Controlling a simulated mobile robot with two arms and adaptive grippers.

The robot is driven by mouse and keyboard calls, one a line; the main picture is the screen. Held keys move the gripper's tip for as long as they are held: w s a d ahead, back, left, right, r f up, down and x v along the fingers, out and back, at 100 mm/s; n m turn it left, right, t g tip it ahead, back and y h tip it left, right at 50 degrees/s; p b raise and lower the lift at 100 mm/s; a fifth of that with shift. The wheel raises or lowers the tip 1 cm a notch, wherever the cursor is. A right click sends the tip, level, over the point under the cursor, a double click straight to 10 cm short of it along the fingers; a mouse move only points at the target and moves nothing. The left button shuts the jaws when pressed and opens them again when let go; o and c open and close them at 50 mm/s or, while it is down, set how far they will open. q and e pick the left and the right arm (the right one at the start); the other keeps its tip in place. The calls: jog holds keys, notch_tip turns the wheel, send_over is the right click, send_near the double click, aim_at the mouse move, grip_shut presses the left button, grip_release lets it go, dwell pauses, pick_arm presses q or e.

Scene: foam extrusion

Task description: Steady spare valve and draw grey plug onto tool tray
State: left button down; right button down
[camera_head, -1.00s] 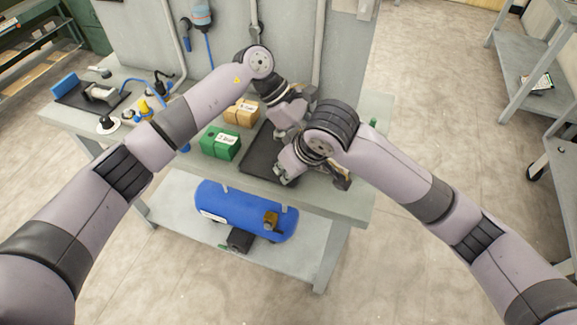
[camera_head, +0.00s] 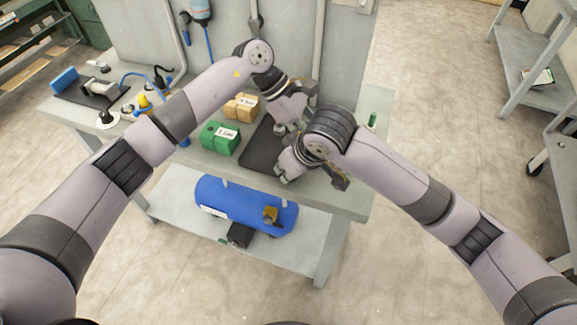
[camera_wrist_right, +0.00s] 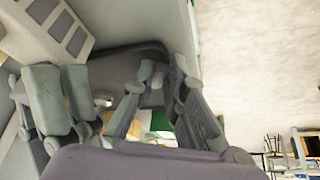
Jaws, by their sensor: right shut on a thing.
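The dark tool tray (camera_head: 258,158) lies on the grey bench beside the green box. My right gripper (camera_head: 281,174) is low over the tray's near right side. In the right wrist view its fingers (camera_wrist_right: 154,88) are closed around a small light grey piece, apparently the grey plug (camera_wrist_right: 157,78), mostly hidden. My left gripper (camera_head: 283,128) points down over the tray's far side; its fingers also show at the left of the wrist view (camera_wrist_right: 62,95), and their opening is unclear. I cannot make out the spare valve; the grippers hide that area.
A green box (camera_head: 220,139) and a tan box (camera_head: 241,107) stand left of the tray. Several small tools and a blue hose (camera_head: 136,77) are at the bench's left end. A blue tank (camera_head: 245,208) sits on the lower shelf. The bench's right end is fairly clear.

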pick_arm(q)
jog(key=shift+f, duration=0.1)
pick_arm(e)
jog(key=c, duration=1.5)
grip_release()
jog(key=shift+c, duration=0.2)
jog(key=v, duration=1.2)
pick_arm(q)
jog(key=c, duration=1.1)
grip_release()
